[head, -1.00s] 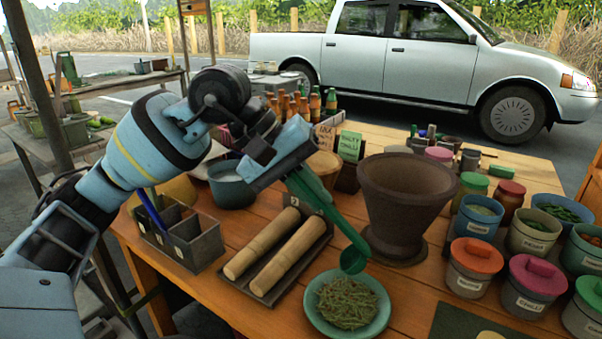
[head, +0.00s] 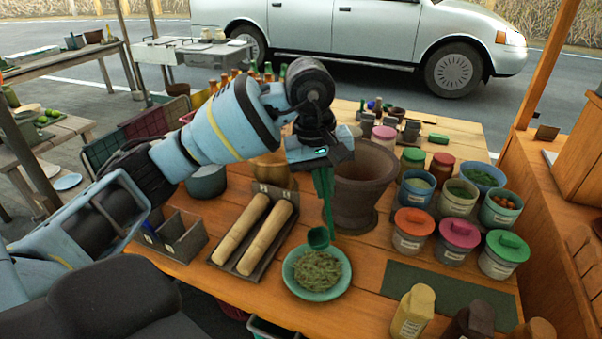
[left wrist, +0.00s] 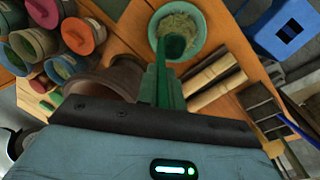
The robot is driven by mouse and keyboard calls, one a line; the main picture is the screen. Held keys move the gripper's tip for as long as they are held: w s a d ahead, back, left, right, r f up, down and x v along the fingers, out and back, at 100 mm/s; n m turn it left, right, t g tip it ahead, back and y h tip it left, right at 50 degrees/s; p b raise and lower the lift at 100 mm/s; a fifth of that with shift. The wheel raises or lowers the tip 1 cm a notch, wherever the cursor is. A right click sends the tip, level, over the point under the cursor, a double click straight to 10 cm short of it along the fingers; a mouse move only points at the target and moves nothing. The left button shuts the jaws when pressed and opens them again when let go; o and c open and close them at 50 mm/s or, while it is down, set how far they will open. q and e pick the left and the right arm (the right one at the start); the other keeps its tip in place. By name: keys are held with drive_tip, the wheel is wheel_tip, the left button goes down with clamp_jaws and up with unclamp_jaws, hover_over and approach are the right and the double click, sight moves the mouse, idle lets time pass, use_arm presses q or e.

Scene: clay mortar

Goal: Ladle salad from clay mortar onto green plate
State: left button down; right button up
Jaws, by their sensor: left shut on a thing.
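My left gripper (head: 322,168) is shut on the handle of a green ladle (head: 319,237), which hangs down nearly upright. The ladle's bowl is over the back edge of the green plate (head: 292,286); I cannot tell whether it touches. Shredded green salad (head: 319,271) lies heaped on the plate. In the left wrist view the ladle (left wrist: 170,47) overlaps the near side of the salad (left wrist: 178,25). The brown clay mortar (head: 372,178) stands upright behind and right of the ladle, partly covered by the gripper. Its inside is mostly hidden. My right gripper is out of view.
Two wooden rolls (head: 240,229) lie in a dark tray left of the plate. Lidded jars (head: 411,232) and open pots (head: 458,197) crowd the right side. A dark green mat (head: 430,285) lies right of the plate, with small shakers (head: 413,312) in front.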

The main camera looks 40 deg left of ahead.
use_arm(q)
drive_tip(key=shift+w+d+g+y+p, duration=0.5)
drive_tip(key=shift+w+d+g+y, duration=0.75)
drive_tip(key=shift+w+d, duration=0.4)
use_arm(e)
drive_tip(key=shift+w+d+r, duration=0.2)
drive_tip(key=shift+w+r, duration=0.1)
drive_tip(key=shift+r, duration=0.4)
use_arm(q)
drive_tip(key=shift+f, duration=0.1)
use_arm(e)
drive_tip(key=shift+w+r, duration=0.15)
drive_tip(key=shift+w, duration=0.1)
use_arm(q)
drive_tip(key=c, duration=2.1)
unclamp_jaws()
clamp_jaws()
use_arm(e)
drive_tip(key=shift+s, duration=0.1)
